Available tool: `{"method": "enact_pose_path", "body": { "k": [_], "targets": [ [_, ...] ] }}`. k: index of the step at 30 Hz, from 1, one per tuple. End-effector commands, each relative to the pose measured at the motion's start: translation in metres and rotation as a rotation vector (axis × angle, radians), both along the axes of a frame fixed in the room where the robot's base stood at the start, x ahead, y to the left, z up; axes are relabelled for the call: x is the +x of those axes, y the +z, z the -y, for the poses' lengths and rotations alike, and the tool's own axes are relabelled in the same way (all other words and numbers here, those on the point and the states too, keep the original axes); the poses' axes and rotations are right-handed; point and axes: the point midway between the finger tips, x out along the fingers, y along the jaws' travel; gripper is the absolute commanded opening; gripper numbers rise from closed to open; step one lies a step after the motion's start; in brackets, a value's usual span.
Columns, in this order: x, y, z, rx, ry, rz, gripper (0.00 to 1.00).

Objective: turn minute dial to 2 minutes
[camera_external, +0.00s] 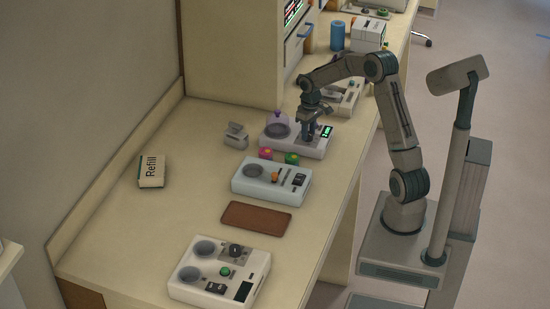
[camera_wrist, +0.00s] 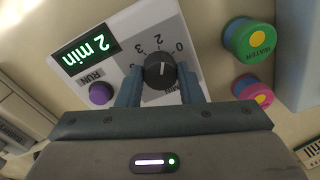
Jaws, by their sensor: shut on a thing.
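The green display (camera_wrist: 90,49) reads "2 min". My gripper (camera_wrist: 160,90) is shut on the dial, with a blue-grey finger on either side; the fingers partly cover the scale. In the external view my gripper (camera_external: 315,136) reaches down onto this machine.
A purple RUN button (camera_wrist: 101,93) is beside the dial. A green-lidded WATER pot (camera_wrist: 250,38) and a pink-lidded pot (camera_wrist: 254,89) stand close by. Another white machine (camera_external: 267,190), a brown tray (camera_external: 256,217) and a two-cup machine (camera_external: 218,280) are nearer the camera.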

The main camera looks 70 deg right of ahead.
Motion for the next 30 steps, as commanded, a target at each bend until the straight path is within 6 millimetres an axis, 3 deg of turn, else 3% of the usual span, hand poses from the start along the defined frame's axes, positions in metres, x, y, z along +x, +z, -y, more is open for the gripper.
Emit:
{"method": "enact_pose_path", "body": {
  "k": [10, 25, 26, 27, 30],
  "targets": [
    [0.0014, 0.0016, 0.0003, -0.001, 0.128, 0.003, 0.10],
    [0.0016, 0.0019, 0.0006, -0.003, 0.144, 0.005, 0.10],
    [0.0016, 0.0019, 0.0005, -0.003, 0.144, 0.005, 0.41],
    [0.0016, 0.0018, 0.0004, -0.002, 0.144, 0.004, 0.53],
    [0.0012, 0.0014, 0.0004, -0.002, 0.144, 0.003, 0.55]
  ]
}}
